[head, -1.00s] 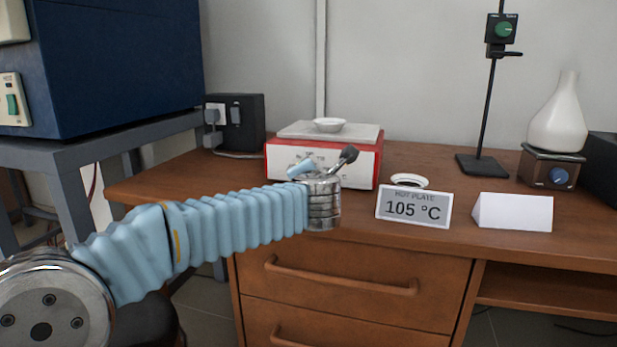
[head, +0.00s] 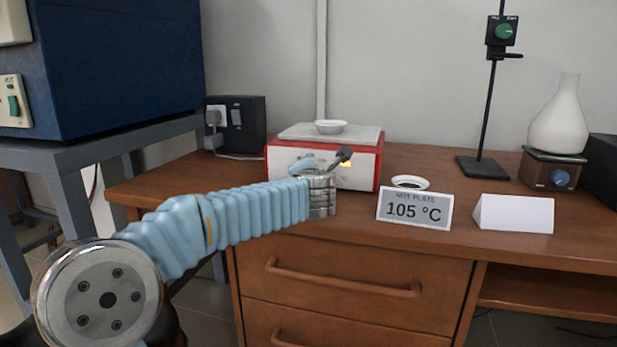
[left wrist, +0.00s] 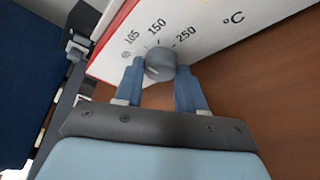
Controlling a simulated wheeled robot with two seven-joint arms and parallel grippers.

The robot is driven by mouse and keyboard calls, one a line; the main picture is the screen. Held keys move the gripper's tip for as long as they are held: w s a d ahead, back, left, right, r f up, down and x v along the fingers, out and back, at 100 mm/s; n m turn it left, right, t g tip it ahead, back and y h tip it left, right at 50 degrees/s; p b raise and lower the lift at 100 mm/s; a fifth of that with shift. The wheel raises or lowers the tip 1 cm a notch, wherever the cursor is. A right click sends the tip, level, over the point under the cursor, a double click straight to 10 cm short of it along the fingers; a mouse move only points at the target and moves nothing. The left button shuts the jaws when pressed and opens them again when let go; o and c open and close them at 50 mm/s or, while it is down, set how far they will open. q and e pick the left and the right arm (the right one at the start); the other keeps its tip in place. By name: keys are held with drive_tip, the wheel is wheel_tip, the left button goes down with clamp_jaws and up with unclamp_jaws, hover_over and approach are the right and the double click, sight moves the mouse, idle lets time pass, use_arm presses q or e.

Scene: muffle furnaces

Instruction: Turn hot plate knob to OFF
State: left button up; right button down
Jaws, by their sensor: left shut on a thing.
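The hot plate (head: 372,165) is a red box with a white front and a pale top plate, at the back of the desk. Its front is partly hidden by my left arm in the head view. The left wrist view shows its round grey knob (left wrist: 160,64) with dial marks 105, 150 and 250 and "°C". My left gripper (left wrist: 161,82) has its blue fingers on both sides of the knob, shut on it. In the head view, the gripper (head: 322,161) is at the hot plate's front, and the knob is hidden. My right gripper is not in view.
A white dish (head: 331,126) sits on the hot plate. A small dish (head: 410,182), blank card (head: 513,213), stand (head: 483,165) and flask (head: 559,118) are to the right. A blue furnace (head: 115,65) stands left.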

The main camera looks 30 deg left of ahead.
use_arm(q)
drive_tip(key=shift+r+n+h+p, duration=0.2)
drive_tip(key=shift+n+h+p, duration=0.2)
drive_tip(key=shift+n+p, duration=0.5)
drive_tip(key=n+h+p, duration=0.1)
drive_tip(key=n+p, duration=0.1)
drive_tip(key=shift+a+r+g+p, duration=0.1)
drive_tip(key=shift+a+g+p, duration=0.1)
drive_tip(key=shift+g+p, duration=0.15)
drive_tip(key=n+h+p, duration=0.3)
drive_tip(key=shift+s+a+n+p, duration=0.1)
drive_tip(key=shift+a+n+p, duration=0.05)
drive_tip(key=shift+n+p, duration=0.2)
drive_tip(key=shift+a+n+t+h+p, duration=0.1)
drive_tip(key=shift+n+t+h+p, duration=0.45)
drive_tip(key=shift+n, duration=0.4)
drive_tip(key=shift+a+n+h+p, duration=0.1)
drive_tip(key=shift+n+h+p, duration=0.45)
drive_tip(key=shift+n, duration=0.25)
drive_tip(key=shift+f, duration=0.2)
drive_tip(key=o, duration=0.8)
